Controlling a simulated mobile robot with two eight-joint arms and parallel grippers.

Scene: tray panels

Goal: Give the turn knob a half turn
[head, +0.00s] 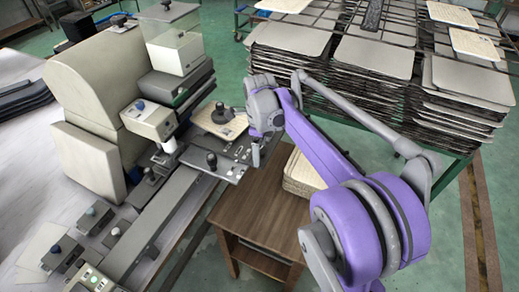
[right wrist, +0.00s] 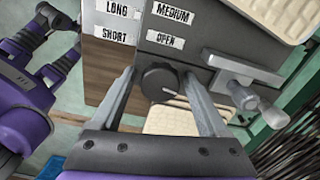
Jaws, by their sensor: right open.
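The turn knob (right wrist: 162,83) shows in the right wrist view as a dark round knob with a pale pointer line aimed down and to the right. It sits on a grey panel (right wrist: 150,45) with labels reading LONG, SHORT, MEDIUM and OPEN. My right gripper (right wrist: 160,88) is open, with one finger on each side of the knob. I cannot tell whether the fingers touch it. In the head view my right gripper (head: 256,150) points down at the right edge of the machine's panel, and I cannot make out the knob there. My left gripper is not in view.
A metal lever-like fitting (right wrist: 242,92) sits close to the right finger. The machine (head: 130,85) stands on the left, with other dark knobs (head: 212,160) on its panels. A wooden table (head: 265,215) is below my arm. Stacked trays (head: 375,55) fill the back right.

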